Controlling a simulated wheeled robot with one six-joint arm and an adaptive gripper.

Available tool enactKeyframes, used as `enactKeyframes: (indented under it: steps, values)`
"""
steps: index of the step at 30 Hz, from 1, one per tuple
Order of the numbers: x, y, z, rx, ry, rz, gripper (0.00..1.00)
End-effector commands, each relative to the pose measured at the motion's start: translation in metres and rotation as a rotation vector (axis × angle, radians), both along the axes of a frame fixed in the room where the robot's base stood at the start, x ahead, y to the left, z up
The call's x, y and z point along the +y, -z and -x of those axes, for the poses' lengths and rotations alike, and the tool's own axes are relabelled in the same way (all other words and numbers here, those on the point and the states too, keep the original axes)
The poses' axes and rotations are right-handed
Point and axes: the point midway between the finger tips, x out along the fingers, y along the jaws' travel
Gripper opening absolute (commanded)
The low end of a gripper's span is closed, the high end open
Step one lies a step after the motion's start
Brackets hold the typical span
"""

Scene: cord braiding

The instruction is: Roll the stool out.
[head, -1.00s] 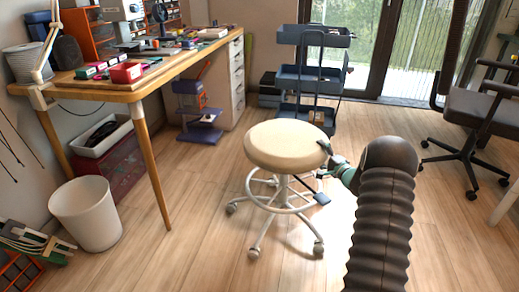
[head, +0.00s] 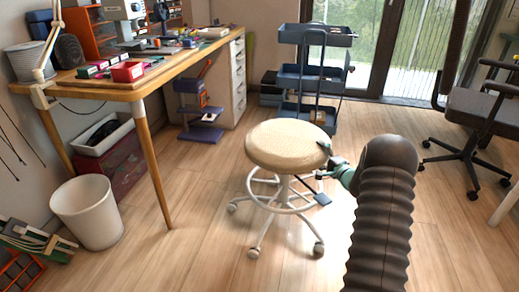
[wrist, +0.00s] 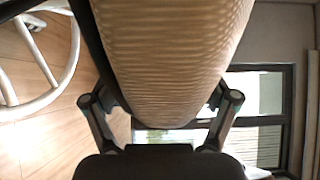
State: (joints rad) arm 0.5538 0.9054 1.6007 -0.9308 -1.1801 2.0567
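The stool (head: 287,146) has a round cream seat, a pale metal post, a foot ring and a wheeled base. It stands upright on the wood floor in the middle of the head view. My gripper (head: 328,162) is at the right edge of the seat, one finger over the top of the rim and the other lower, partly hidden. In the wrist view the seat rim (wrist: 175,60) fills the space between the two fingers (wrist: 163,100), which look closed on it. Part of the foot ring (wrist: 40,95) shows at the left there.
A wooden desk (head: 100,88) with tools stands at the left, a white bin (head: 88,212) near its front leg. A blue-grey cart (head: 312,75) stands behind the stool. A dark office chair (head: 480,115) is at the right. Floor in front of the stool is clear.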

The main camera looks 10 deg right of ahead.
Motion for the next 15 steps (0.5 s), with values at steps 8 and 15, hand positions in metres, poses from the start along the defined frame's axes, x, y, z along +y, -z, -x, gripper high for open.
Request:
enactKeyframes:
  steps: [8,15]
  values:
    - [0.204,0.003,-0.040,0.010,-0.232,-0.003,1.00]
    - [0.216,0.000,-0.038,0.004,-0.247,-0.004,1.00]
